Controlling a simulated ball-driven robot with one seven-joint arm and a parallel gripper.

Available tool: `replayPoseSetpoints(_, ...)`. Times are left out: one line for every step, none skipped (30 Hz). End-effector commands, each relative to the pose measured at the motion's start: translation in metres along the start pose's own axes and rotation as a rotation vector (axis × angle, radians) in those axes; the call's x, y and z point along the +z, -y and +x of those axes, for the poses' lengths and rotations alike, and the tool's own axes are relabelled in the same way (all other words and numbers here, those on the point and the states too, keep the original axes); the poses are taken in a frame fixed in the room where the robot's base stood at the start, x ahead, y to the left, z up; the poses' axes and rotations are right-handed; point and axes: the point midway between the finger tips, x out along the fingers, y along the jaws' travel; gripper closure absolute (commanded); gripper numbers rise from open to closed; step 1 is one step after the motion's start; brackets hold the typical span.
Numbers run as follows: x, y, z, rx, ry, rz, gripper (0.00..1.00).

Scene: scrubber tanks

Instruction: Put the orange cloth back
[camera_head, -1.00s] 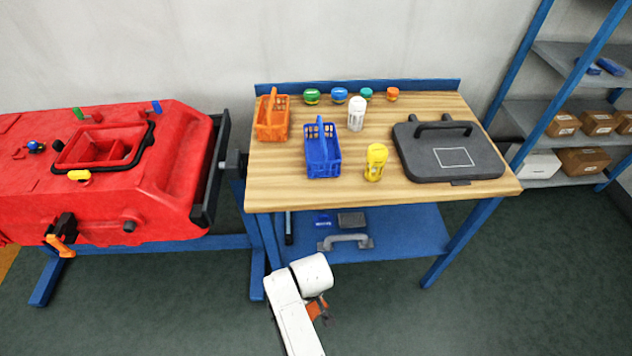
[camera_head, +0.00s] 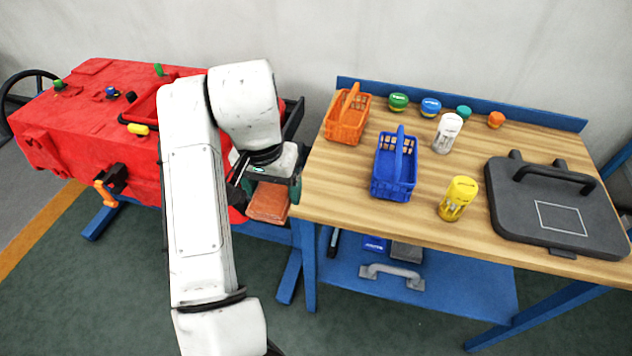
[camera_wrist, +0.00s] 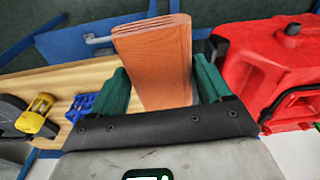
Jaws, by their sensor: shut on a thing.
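The orange cloth (camera_head: 268,203) is a folded, flat block. My gripper (camera_head: 270,180) is shut on it and holds it in the air just off the left front edge of the wooden bench, beside the red scrubber tank (camera_head: 90,120). In the wrist view the cloth (camera_wrist: 155,62) stands out between the green fingers of my gripper (camera_wrist: 158,85). An orange basket (camera_head: 347,118) and a blue basket (camera_head: 394,168) stand on the bench, to the right of the gripper. My arm hides part of the red tank and its open recess.
The wooden bench (camera_head: 330,185) also bears a yellow bottle (camera_head: 458,200), a white bottle (camera_head: 447,133), several small lidded jars and a dark grey lid (camera_head: 555,205). A blue lower shelf (camera_head: 450,295) holds a grey handled tool (camera_head: 392,276). The bench's left front is clear.

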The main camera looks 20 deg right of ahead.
Motion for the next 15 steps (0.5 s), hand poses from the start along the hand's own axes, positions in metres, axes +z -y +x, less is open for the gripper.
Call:
replayPoseSetpoints(-0.002,0.0,-0.007,0.001,-0.001,0.02,0.51)
replayPoseSetpoints(-0.003,0.0,-0.01,0.002,0.0,0.029,0.51)
replayPoseSetpoints(-0.005,-0.001,-0.013,0.004,0.0,0.039,0.51)
replayPoseSetpoints(-0.007,-0.003,-0.014,0.005,0.0,0.044,0.51)
replayPoseSetpoints(-0.01,-0.005,-0.013,0.007,0.0,0.047,0.51)
replayPoseSetpoints(-0.014,-0.008,-0.01,0.009,0.001,0.05,0.51)
replayPoseSetpoints(-0.019,-0.011,-0.007,0.01,0.001,0.051,0.51)
replayPoseSetpoints(-0.023,-0.013,-0.004,0.01,0.001,0.051,0.51)
replayPoseSetpoints(-0.031,-0.018,0.002,0.012,0.001,0.052,0.51)
replayPoseSetpoints(-0.036,-0.021,0.006,0.011,0.001,0.051,0.51)
replayPoseSetpoints(-0.042,-0.024,0.01,0.011,0.001,0.051,0.51)
replayPoseSetpoints(-0.049,-0.028,0.015,0.01,0.0,0.05,0.51)
replayPoseSetpoints(-0.055,-0.032,0.019,0.011,0.001,0.05,0.51)
replayPoseSetpoints(-0.06,-0.035,0.023,0.011,0.001,0.05,0.51)
replayPoseSetpoints(-0.068,-0.038,0.024,0.009,0.002,0.049,0.51)
